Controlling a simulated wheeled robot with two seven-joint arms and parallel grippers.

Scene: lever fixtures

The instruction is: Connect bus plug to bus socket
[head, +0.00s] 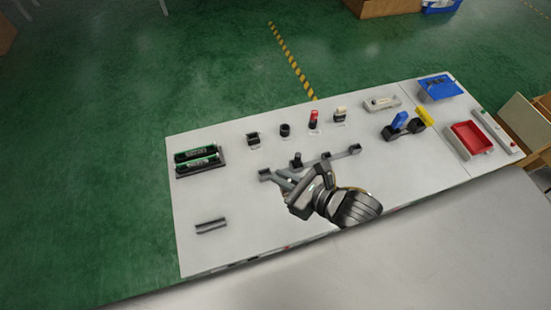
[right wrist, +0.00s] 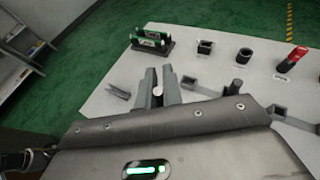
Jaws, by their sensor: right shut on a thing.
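My right gripper (head: 283,182) reaches over the middle of the white table, its fingers angled down beside a grey bar fixture (head: 326,159). In the right wrist view its two grey fingers (right wrist: 159,85) are shut on a small pale round-ended piece (right wrist: 158,91). Most of that piece is hidden, and I cannot tell whether it is the bus plug. The bar fixture has dark end blocks and an upright dark post (head: 297,160). Behind it stand a hollow square black holder (head: 253,139) and a round black one (head: 285,130). I cannot tell which part is the bus socket. My left gripper is not in view.
A black rack with green boards (head: 198,160) stands at the left, with a grey channel piece (head: 211,226) in front. Red-topped (head: 314,119) and beige-topped (head: 340,115) pieces stand at the back. Blue and yellow levers (head: 400,120) and a red tray (head: 469,140) lie right. The front left is mostly clear.

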